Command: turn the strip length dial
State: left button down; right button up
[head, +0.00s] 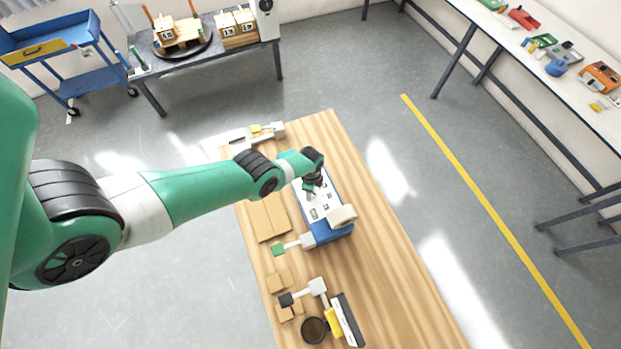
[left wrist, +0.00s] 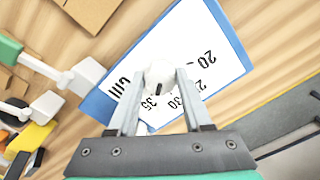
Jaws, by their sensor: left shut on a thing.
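The strip length dial (left wrist: 158,74) is a round white knob with a short black mark. It sits on a white panel (left wrist: 190,42) printed with numbers such as 20, 30 and 35, on a blue machine (head: 333,232). My left gripper (left wrist: 160,84) is shut on the knob, one finger on each side. The knob's mark points down in the left wrist view, near the 30 and 35. In the head view, my left gripper (head: 313,188) is over the machine's white top and hides the dial. My right gripper is not in view.
The machine stands on a wooden table (head: 375,275). A green-tipped lever (head: 278,251) is at its side. Brown cardboard pieces (head: 268,217) lie left of it. A dark round cup (head: 313,330) and a black-and-white device (head: 347,320) are near the front. The table's right side is bare.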

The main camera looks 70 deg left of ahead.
pick_arm(q)
jog(key=n, duration=0.5)
jog(key=shift+d+n, duration=0.1)
jog(key=shift+n, duration=0.2)
jog(key=n, duration=0.6)
jog(key=shift+d, duration=0.1)
jog(key=n, duration=0.5)
jog(key=shift+n, duration=0.4)
jog(key=n, duration=0.5)
jog(key=shift+w+n, duration=0.15)
jog(key=shift+n, duration=0.15)
jog(key=shift+c, duration=1.6)
grip_release()
